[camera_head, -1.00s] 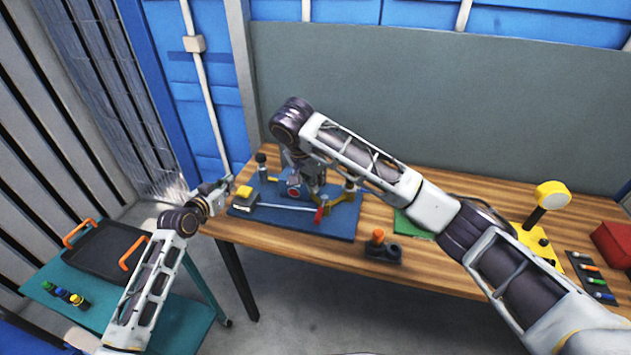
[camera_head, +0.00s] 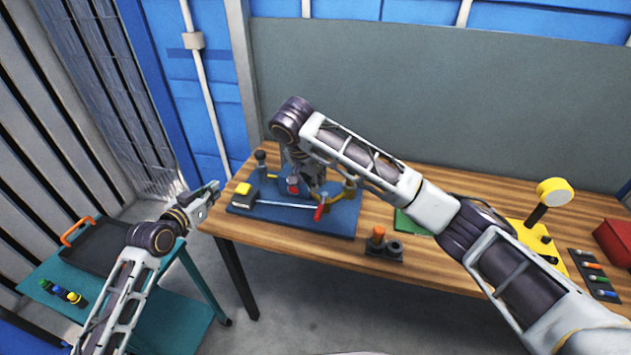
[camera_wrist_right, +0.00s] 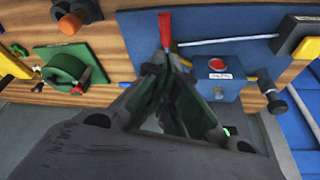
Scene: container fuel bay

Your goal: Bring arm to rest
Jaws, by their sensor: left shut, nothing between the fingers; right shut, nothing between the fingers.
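My left gripper (camera_head: 213,190) is shut and empty, in the air by the left front corner of the wooden workbench (camera_head: 262,246). My left arm comes up over the teal cart. My right gripper (camera_head: 318,190) is over the blue board (camera_head: 342,222) on the bench, partly hidden by its own wrist. In the right wrist view its fingers (camera_wrist_right: 172,62) come together with nothing between them, close to a red handle (camera_wrist_right: 165,28). I cannot tell if they touch it. The red handle also shows in the head view (camera_head: 318,213), on the end of a pale rod.
A teal cart (camera_head: 190,315) with a black tray (camera_head: 85,255) with orange handles stands at left. An orange-topped dark block (camera_head: 384,250) sits at the bench's front edge. A yellow-headed post (camera_head: 555,190) and red box (camera_head: 615,243) are at right. A grey panel stands behind.

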